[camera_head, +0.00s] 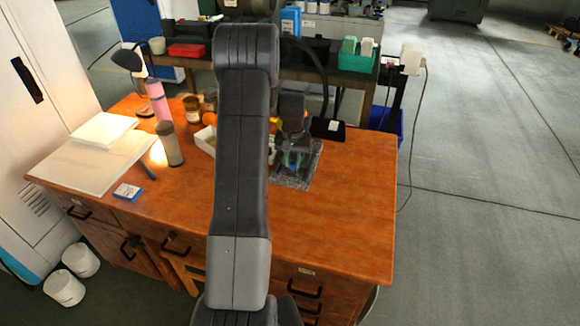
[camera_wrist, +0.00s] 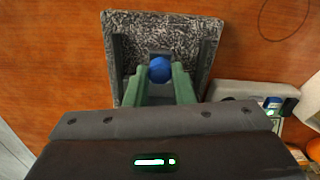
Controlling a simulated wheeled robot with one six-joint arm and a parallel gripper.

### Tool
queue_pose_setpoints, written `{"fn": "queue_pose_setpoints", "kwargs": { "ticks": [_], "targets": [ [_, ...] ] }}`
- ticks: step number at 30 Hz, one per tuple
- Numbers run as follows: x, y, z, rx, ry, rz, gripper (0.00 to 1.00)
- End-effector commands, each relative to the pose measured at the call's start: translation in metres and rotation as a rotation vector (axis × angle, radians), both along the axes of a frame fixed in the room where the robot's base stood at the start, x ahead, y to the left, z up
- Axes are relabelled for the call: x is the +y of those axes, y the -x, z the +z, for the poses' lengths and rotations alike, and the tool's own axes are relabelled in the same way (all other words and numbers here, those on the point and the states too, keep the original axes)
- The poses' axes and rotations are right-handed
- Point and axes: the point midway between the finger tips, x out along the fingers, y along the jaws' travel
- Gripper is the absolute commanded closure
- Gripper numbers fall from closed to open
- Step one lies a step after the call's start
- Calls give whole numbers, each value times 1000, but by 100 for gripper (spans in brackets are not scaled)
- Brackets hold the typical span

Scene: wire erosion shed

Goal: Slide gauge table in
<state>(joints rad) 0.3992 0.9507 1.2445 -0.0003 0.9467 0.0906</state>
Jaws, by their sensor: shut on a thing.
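A speckled grey stone-like plate (camera_head: 311,171), which looks like the gauge table or its base, lies on the wooden desk right of my arm. A round blue knob (camera_wrist: 160,69) sits over that grey piece. My gripper (camera_head: 293,163) points down over the plate. In the wrist view, the green fingers of my gripper (camera_wrist: 161,80) are shut on the blue knob, one on each side. The lower part of the knob and the near part of the plate are hidden.
The wooden desk (camera_head: 345,215) is clear right of the plate. A pale box (camera_wrist: 238,92) stands close beside the plate.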

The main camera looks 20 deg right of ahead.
Motion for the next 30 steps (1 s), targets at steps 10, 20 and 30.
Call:
{"fn": "queue_pose_setpoints", "kwargs": {
  "ticks": [10, 20, 30],
  "targets": [
    [-3, -5, 1, -3, 1, 1, 100],
    [-3, -4, 0, -1, 0, 0, 56],
    [-3, -5, 28, -6, 2, 0, 56]
  ]
}}
